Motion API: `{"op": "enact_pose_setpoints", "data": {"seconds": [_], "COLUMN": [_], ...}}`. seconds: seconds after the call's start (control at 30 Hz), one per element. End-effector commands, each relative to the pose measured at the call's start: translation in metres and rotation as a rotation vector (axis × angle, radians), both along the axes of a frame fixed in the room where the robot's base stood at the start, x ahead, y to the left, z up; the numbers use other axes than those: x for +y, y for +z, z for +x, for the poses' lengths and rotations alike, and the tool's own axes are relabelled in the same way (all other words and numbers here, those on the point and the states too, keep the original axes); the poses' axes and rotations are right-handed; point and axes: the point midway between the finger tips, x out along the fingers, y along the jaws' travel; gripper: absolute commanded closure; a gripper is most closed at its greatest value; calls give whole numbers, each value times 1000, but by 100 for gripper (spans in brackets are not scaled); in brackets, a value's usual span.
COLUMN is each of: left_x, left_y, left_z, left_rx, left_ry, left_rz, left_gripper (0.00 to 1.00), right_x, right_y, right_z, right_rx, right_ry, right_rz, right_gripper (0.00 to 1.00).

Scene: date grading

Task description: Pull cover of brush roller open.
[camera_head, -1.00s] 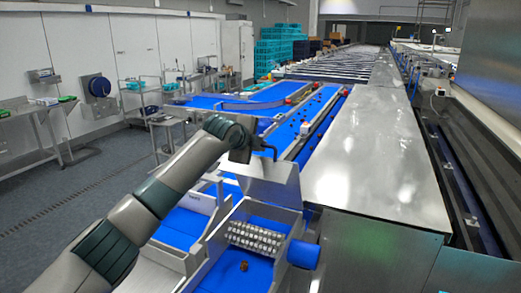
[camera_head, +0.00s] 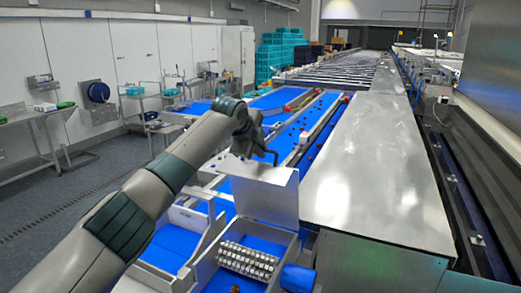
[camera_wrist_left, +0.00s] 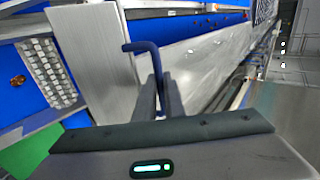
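The cover (camera_head: 268,200) is a flat metal plate standing raised at the far side of the brush roller's housing. In the left wrist view the cover (camera_wrist_left: 100,55) is the grey plate left of the fingers. The brush roller (camera_head: 248,259), with pale rows of bristles, lies exposed in front of it; it also shows in the left wrist view (camera_wrist_left: 47,72). A dark bent handle (camera_wrist_left: 153,60) stands by the cover. My left gripper (camera_wrist_left: 161,92) has its fingers closed around the handle's shaft; in the head view the gripper (camera_head: 258,153) is above the cover. My right gripper is out of view.
A blue cylinder (camera_head: 297,278) sits right of the roller. A long metal housing (camera_head: 375,180) runs along the right. Blue conveyor belts (camera_head: 285,125) with scattered dates lie beyond the cover. A date (camera_head: 235,288) lies near the roller. Open floor (camera_head: 70,200) is on the left.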

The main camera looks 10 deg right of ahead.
Motion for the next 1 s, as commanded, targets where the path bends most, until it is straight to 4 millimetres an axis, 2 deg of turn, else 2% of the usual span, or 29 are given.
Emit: {"op": "enact_pose_setpoints", "data": {"seconds": [0.03,0.1,0.63,0.87,1.0], "left_x": [0,0,3,11,21], "left_y": [-7,-7,1,13,29], "left_z": [-1,-1,-4,-17,-31], "left_rx": [11,11,2,1,-1], "left_ry": [0,0,-1,-1,-1], "left_rz": [3,2,1,1,-1], "left_gripper": [84,72,72,72,72], "right_x": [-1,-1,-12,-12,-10], "right_y": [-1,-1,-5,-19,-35], "right_z": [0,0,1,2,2], "right_rx": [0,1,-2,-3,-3], "right_ry": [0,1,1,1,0], "right_rz": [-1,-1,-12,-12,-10], "right_gripper": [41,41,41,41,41]}}
